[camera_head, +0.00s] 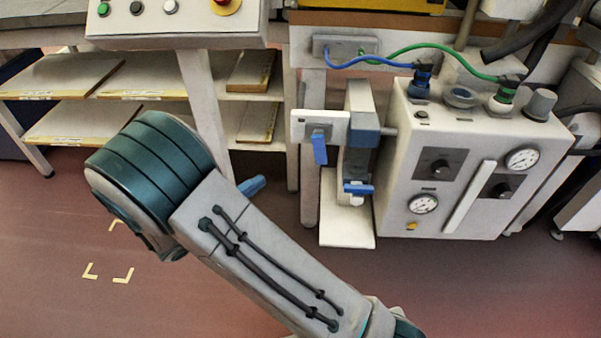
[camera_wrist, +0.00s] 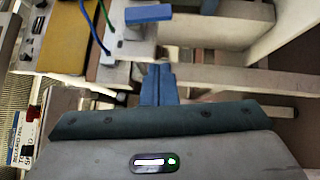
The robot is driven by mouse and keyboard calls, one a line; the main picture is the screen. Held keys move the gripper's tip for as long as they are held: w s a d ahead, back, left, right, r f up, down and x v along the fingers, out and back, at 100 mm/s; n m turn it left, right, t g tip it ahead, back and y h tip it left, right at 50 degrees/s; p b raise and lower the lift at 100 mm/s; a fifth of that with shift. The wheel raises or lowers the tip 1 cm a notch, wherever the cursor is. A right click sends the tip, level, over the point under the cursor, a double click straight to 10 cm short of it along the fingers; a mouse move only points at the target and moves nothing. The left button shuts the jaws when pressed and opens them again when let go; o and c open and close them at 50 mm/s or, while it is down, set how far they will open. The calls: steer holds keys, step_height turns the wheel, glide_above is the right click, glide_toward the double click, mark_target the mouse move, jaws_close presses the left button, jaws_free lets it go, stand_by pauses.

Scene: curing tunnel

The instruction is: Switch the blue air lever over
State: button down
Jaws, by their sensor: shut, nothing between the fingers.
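A blue lever (camera_head: 320,148) hangs down, slightly tilted, from a white plate (camera_head: 308,125) left of the white air unit. A second, smaller blue handle (camera_head: 358,188) lies roughly level below and to the right. One blue lever (camera_wrist: 148,13) shows at the top of the wrist view, beyond my fingertips; I cannot tell surely which one it is. My gripper (camera_wrist: 158,68) is shut and empty, its blue fingers pressed together and apart from the lever. In the head view my gripper's fingers (camera_head: 252,185) show left of the lever, the rest hidden behind my arm.
The white air unit (camera_head: 400,170) with gauges and knobs stands right of the levers. Blue and green hoses (camera_head: 372,60) run above it. A table leg (camera_head: 312,190) and shelves with boards (camera_head: 95,78) stand behind. The floor at lower left is clear.

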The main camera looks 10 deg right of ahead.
steer(key=b, duration=0.3)
glide_toward(320, 149)
steer(key=w+d+f, duration=0.3)
steer(key=w+d, duration=0.1)
steer(key=w, duration=0.1)
steer(key=shift+s+d+r, duration=0.15)
steer(key=shift+d+r, duration=0.15)
steer(key=shift+d, duration=0.05)
